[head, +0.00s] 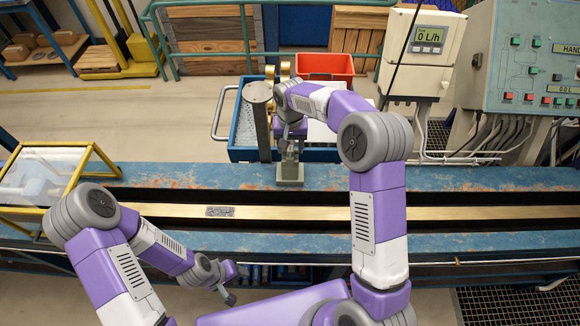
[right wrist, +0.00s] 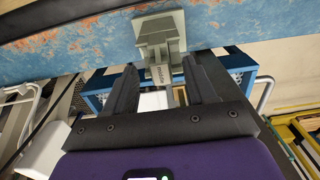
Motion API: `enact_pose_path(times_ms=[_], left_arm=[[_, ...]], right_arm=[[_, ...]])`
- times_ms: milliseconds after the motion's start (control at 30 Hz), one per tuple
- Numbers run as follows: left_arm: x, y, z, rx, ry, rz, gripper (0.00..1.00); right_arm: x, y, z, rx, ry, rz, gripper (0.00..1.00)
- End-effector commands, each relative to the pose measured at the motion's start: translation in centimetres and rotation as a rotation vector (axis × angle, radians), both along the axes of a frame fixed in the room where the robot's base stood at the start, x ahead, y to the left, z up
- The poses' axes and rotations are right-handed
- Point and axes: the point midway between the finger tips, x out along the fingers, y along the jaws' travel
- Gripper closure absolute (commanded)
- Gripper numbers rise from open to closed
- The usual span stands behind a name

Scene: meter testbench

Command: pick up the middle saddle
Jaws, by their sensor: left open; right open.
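My right gripper (head: 289,143) is over the saddle. In the right wrist view the right gripper (right wrist: 161,70) is open, with its fingertips on either side of the saddle's narrow part. A gap shows at the left finger; contact at the right finger is hard to tell. My left gripper (head: 227,292) is open and empty, low in front of the bench. No other saddle is clearly seen.
A gold rail (head: 300,212) runs along the blue bench (head: 150,177). A grey post (head: 260,115) stands close left of my right gripper. Behind are a blue cart (head: 238,140) and red bin (head: 325,67). A yellow-framed clear guard (head: 50,175) is left; a control panel (head: 530,60) right.

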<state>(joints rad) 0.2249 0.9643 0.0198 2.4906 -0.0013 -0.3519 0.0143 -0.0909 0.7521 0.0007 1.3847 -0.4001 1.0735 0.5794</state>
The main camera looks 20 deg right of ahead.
Motion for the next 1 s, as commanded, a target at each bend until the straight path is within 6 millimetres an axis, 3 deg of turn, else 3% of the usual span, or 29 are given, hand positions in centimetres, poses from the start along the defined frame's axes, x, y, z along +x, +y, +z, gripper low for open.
enact_pose_path(times_ms=[267,567,933,1000], left_arm=[[0.0,0.0,0.5,0.000,0.000,0.000,0.47],[0.0,0.0,0.4,0.000,0.000,0.000,0.47],[0.0,0.0,0.4,0.000,0.000,0.000,0.47],[0.0,0.0,0.4,0.000,0.000,0.000,0.47]], right_arm=[[0.2,0.0,-4.0,0.000,0.003,0.000,0.45],[0.3,0.1,-4.5,0.001,0.000,0.001,0.45],[0.2,0.0,-4.5,0.001,0.000,0.001,1.00],[0.2,0.0,-4.5,0.001,0.000,0.001,1.00]])
